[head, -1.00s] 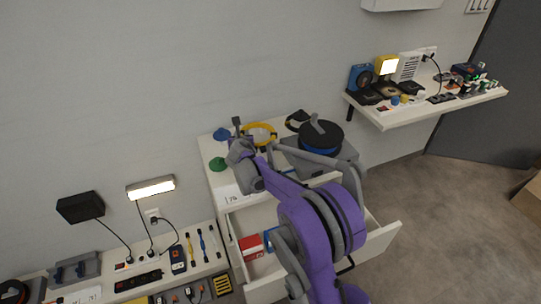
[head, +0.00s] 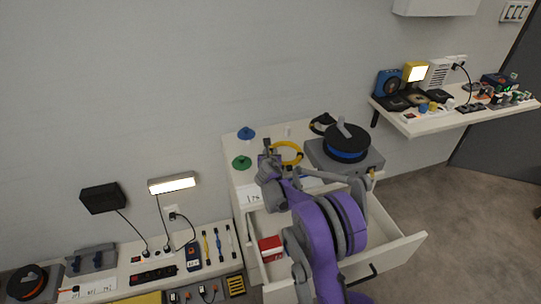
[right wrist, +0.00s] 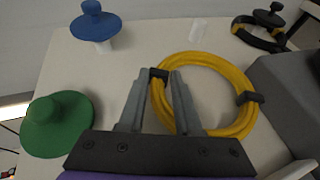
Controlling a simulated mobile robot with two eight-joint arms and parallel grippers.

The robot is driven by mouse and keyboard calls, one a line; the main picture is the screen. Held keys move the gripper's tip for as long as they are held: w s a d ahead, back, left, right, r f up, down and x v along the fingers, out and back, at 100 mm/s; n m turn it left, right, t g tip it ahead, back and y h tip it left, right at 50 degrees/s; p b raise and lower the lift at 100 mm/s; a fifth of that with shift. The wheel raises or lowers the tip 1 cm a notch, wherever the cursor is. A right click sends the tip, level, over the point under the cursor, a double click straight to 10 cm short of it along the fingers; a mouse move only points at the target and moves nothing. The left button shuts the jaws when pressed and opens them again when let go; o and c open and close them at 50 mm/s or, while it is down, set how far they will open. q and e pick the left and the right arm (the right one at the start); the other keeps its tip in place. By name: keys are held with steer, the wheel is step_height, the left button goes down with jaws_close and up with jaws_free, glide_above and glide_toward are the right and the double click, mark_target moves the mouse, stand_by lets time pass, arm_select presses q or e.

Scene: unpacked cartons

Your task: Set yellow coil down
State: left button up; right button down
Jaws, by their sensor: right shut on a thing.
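The yellow coil (head: 299,151) is a ring of cable with black ties, at the top of the white drawer cabinet (head: 236,165). In the right wrist view the coil (right wrist: 242,82) lies about flat over the white top. I cannot tell whether it touches the surface. My right gripper (right wrist: 159,76) is shut on the coil's left side, at a black tie between the fingers. In the head view the right gripper (head: 268,152) is at the coil's left edge. My left gripper is not in view.
A green cone-shaped spool (right wrist: 56,122) and a blue one (right wrist: 96,24) stand left of the coil. A small white cylinder (right wrist: 198,31) is behind it. A grey unit (head: 318,153) with a black and blue reel (head: 347,143) stands right. The drawer (head: 400,247) below is open.

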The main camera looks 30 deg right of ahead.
steer(key=shift+f, duration=0.55)
steer(key=shift+f, duration=0.2)
steer(key=c, duration=0.6)
jaws_free()
steer(key=shift+r, duration=0.1)
